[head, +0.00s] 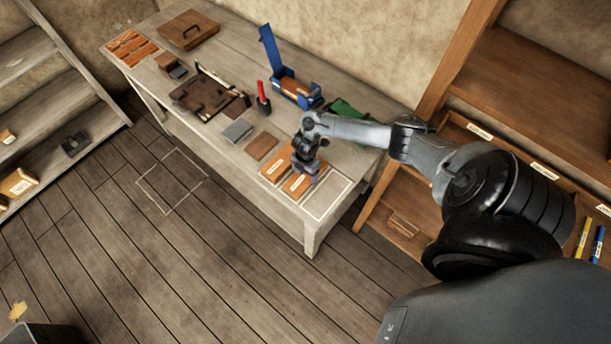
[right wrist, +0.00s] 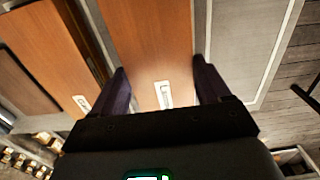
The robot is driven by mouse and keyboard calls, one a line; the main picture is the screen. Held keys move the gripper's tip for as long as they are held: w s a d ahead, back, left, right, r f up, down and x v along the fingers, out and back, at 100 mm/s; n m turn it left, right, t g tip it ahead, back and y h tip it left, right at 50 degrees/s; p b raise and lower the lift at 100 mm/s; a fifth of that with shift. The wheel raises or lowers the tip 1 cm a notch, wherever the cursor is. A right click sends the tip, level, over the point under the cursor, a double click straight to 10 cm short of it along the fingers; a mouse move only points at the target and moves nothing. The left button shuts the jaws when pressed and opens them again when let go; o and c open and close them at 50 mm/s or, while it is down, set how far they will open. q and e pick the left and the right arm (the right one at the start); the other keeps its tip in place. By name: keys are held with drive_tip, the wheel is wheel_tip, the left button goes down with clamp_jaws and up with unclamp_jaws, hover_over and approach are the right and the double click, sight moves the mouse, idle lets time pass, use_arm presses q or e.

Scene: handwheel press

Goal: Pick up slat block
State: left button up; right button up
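Two orange-brown wooden blocks with white labels lie side by side near the right front end of the workbench. I cannot tell from the labels which is the slat block. My right gripper (head: 306,170) points down over the right-hand block (head: 296,188). In the right wrist view, the open fingers of the right gripper (right wrist: 164,85) stand on either side of this block (right wrist: 148,40), its label between them. The other block (head: 275,167) lies just to the left and also shows in the right wrist view (right wrist: 50,45). My left gripper is not in view.
A pale outlined rectangle (head: 326,196) lies right of the blocks on the workbench (head: 225,150). A brown plate (head: 262,146), a grey block (head: 238,131), a red-handled tool (head: 262,98) and a blue open box (head: 296,90) stand nearby. Shelves (head: 530,100) rise at right.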

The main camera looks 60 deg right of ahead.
drive_tip(key=c, duration=0.5)
drive_tip(key=shift+r, duration=0.1)
drive_tip(key=shift+c, duration=0.2)
